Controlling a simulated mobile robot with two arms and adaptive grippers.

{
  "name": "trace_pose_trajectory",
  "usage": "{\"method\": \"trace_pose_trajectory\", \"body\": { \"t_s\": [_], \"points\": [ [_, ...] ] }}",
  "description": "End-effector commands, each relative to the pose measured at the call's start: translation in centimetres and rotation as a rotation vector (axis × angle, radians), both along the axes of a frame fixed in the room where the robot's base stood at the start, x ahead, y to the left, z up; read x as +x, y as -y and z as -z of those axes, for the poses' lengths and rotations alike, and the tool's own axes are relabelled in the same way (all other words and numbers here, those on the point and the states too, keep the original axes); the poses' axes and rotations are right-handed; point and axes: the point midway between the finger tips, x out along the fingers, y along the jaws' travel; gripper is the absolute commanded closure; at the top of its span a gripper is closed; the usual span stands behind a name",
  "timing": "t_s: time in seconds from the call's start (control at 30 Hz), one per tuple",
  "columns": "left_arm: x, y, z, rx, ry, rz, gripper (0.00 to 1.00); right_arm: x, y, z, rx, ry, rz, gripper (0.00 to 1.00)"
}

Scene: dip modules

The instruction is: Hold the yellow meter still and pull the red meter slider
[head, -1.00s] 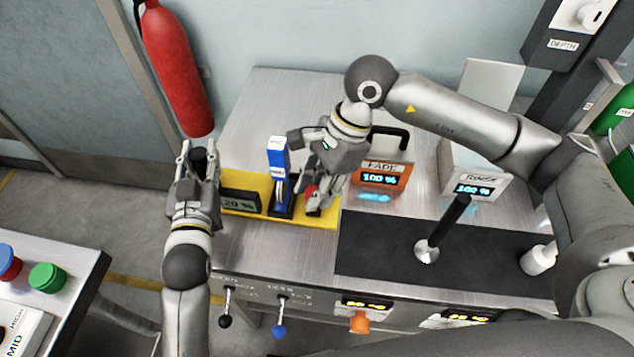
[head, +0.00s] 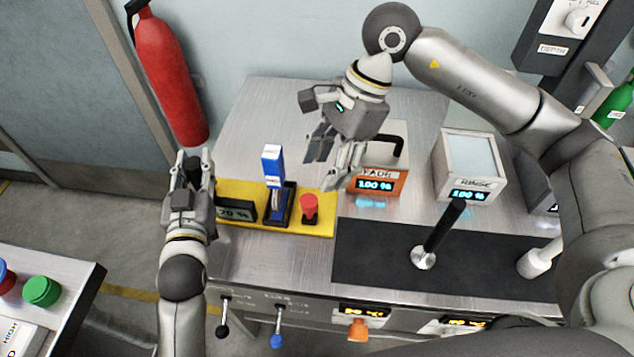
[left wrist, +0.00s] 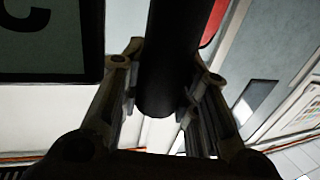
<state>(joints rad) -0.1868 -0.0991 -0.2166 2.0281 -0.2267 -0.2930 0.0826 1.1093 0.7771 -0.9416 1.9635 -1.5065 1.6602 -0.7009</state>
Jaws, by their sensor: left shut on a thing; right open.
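The yellow meter (head: 322,229) is a flat yellow base on the steel bench. It carries a small dark display (head: 236,211) whose percentage is hard to read, an upright blue piece (head: 273,168) on a dark stand, and a red knob (head: 309,204) at its right. My left gripper (head: 195,165) is at the meter's left end, shut on a black upright handle. The left wrist view shows this black handle (left wrist: 170,75) between the fingers. My right gripper (head: 331,166) is open and empty, above and right of the red knob, apart from it.
An orange FADE box (head: 381,187) with a black handle stands close behind and right of my right gripper. A white RINSE box (head: 468,172), a dark mat (head: 375,255) and a black lever (head: 440,235) are further right. Bench behind the meter is clear.

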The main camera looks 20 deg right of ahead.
Motion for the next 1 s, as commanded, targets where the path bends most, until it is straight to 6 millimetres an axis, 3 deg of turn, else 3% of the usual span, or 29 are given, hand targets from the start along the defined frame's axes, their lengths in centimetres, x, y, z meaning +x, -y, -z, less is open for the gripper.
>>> {"method": "trace_pose_trajectory", "body": {
  "t_s": [0.23,0.67,0.7,0.9,1.0],
  "points": [
    [0.0,0.0,0.0,0.001,0.0,-0.001,0.91,0.3,1.3,-3.0,0.0,0.001,0.001,0.5],
    [0.0,0.0,0.0,0.001,0.0,-0.001,0.91,0.3,1.4,-3.5,0.001,-0.001,0.0,0.5],
    [0.0,0.0,0.0,0.001,0.0,-0.001,0.69,0.3,1.4,-3.5,0.001,-0.001,0.0,0.5],
    [0.0,0.0,0.0,0.001,0.0,0.0,0.44,0.3,1.4,-3.4,0.0,-0.001,0.0,0.5],
    [0.0,0.0,0.0,0.001,0.0,0.0,0.44,0.3,1.4,-3.4,0.0,-0.001,0.0,0.5]
  ]
}}
